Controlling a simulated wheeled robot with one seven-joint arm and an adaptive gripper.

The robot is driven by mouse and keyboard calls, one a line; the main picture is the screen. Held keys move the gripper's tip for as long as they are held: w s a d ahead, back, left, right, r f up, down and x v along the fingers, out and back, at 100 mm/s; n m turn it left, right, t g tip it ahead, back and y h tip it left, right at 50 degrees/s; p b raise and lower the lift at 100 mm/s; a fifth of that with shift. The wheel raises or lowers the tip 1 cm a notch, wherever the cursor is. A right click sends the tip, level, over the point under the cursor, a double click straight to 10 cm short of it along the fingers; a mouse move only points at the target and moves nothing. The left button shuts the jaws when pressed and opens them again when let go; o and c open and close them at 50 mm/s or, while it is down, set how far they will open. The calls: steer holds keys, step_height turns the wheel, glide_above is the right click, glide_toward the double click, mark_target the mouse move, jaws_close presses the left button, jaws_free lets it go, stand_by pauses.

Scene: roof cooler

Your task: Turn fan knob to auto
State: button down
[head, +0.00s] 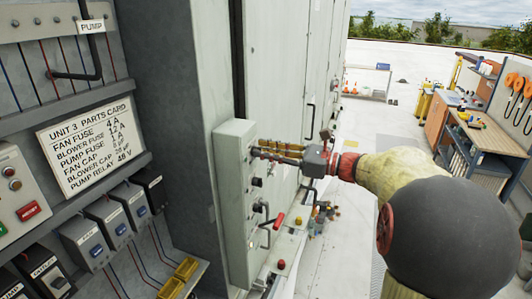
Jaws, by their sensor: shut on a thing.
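A grey upright control box (233,185) is fixed to the front of the tall cabinet, seen at a steep angle in the head view. My gripper (256,149) reaches in from the right at the upper part of the box face. Its yellow fingers are shut on a knob there, taken as the fan knob; the fingers hide most of it. The knob's pointer and any auto mark cannot be read from here. Below the fingers are a dark knob (257,182) and, lower, a dark lever (263,209).
At left, a panel holds a parts card (92,143), a pump lever (75,75), and several relay boxes (108,222). A red-handled part (279,220) sits by the box's lower right. A workbench (470,135) with tools stands far right. Open white roof lies beyond.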

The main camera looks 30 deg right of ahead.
steer(key=n+b, duration=0.4)
steer(key=b, duration=0.1)
steer(key=n+b, duration=0.3)
steer(key=b, duration=0.2)
steer(key=shift+s+a+f+n, duration=0.15)
steer(key=shift+n, duration=0.25)
steer(key=c, duration=1.7)
jaws_free()
steer(key=shift+s, duration=0.1)
steer(key=v, duration=1.2)
